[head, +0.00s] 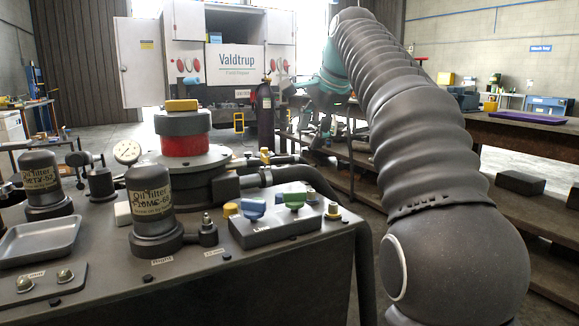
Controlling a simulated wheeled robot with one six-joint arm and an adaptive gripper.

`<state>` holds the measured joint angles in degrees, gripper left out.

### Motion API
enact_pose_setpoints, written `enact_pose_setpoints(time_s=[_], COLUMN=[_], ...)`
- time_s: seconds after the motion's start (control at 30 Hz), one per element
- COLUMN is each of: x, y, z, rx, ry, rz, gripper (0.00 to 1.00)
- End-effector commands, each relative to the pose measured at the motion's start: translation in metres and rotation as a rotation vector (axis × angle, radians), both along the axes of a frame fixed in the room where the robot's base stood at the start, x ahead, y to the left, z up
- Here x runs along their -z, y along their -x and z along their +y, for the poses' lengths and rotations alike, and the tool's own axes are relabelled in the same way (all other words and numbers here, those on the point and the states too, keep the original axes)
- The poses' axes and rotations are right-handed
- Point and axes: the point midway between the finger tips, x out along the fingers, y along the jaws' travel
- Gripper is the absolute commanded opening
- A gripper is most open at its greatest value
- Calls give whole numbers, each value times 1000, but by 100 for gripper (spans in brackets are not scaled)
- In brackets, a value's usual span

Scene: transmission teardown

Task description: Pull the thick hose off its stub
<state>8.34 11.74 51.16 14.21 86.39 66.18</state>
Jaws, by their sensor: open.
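The thick black hose (306,174) runs right from a dark fitting (226,189) at the foot of the round flanged housing. It then bends down over the bench's right edge. The stub itself is covered, and I cannot make out where the hose end sits on it. My arm rises at the right and bends over at the top. My gripper (316,148) hangs small at the arm's far end, beyond the hose and above it in the picture. It is open and apart from the hose; its fingertips are hard to separate from the clutter behind.
Two oil filters (152,208) (42,182), a metal tray (40,240) and a block with blue and green levers (274,226) stand on the bench. A red-banded cylinder (183,145) rises behind. A workbench (500,135) with shelves lies right; open floor shows beyond.

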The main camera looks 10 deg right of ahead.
Motion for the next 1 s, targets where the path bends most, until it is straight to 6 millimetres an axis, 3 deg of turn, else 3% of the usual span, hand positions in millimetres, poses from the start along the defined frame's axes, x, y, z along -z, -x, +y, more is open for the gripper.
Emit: enact_pose_setpoints(time_s=[0.17, 0.73, 1.0], x=[9, 92, 111], y=[-8, -59, -73], z=[-1, 19, 23], rx=[11, 6, 7], ry=[-8, -6, -6], rz=[3, 2, 1], gripper=[54, 54, 54])
